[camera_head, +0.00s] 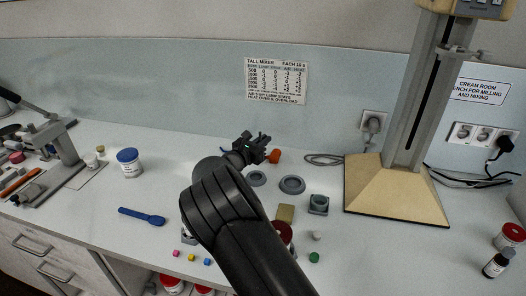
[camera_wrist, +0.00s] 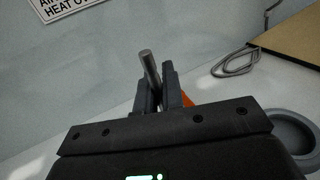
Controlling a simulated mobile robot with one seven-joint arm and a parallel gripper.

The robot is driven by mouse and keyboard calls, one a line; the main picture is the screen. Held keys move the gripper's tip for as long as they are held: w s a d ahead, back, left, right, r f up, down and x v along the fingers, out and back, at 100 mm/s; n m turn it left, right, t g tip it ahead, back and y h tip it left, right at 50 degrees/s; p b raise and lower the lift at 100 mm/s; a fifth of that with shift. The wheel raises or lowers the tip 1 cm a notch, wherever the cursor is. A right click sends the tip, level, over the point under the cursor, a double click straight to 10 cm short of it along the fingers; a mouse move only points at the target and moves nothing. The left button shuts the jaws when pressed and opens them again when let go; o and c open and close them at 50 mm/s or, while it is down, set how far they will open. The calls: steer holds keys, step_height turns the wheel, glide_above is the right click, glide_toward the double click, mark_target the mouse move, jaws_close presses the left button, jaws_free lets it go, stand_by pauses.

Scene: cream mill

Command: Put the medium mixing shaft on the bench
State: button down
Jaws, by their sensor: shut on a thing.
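A grey metal rod, which I take to be the medium mixing shaft (camera_wrist: 150,66), stands up between the fingers of my gripper (camera_wrist: 163,92) in the wrist view, slightly tilted. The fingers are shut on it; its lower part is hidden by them. In the head view my gripper (camera_head: 262,143) is over the back of the bench (camera_head: 330,254), close to the wall, and the shaft cannot be made out clearly there. Whether the shaft touches the bench cannot be told.
An orange object (camera_head: 274,156) is just right of my gripper. Grey ring-shaped dishes (camera_head: 292,184) lie in front of it. The tall mixer stand (camera_head: 395,190) is at right, with a cable beside it. A blue-lidded jar (camera_head: 129,162) and blue spoon (camera_head: 141,216) are left, with clear bench around.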

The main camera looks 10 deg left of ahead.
mark_target(260, 136)
steer(key=shift+f, duration=1.95)
steer(key=shift+f, duration=0.15)
steer(key=c, duration=1.6)
jaws_free()
steer(key=shift+o, duration=0.2)
steer(key=shift+s+a, duration=0.15)
steer(key=shift+s, duration=0.15)
steer(key=v, duration=0.5)
steer(key=shift+r, duration=0.2)
step_height(260, 136, up, 7)
steer(key=shift+w, duration=0.3)
steer(key=shift+d, duration=0.2)
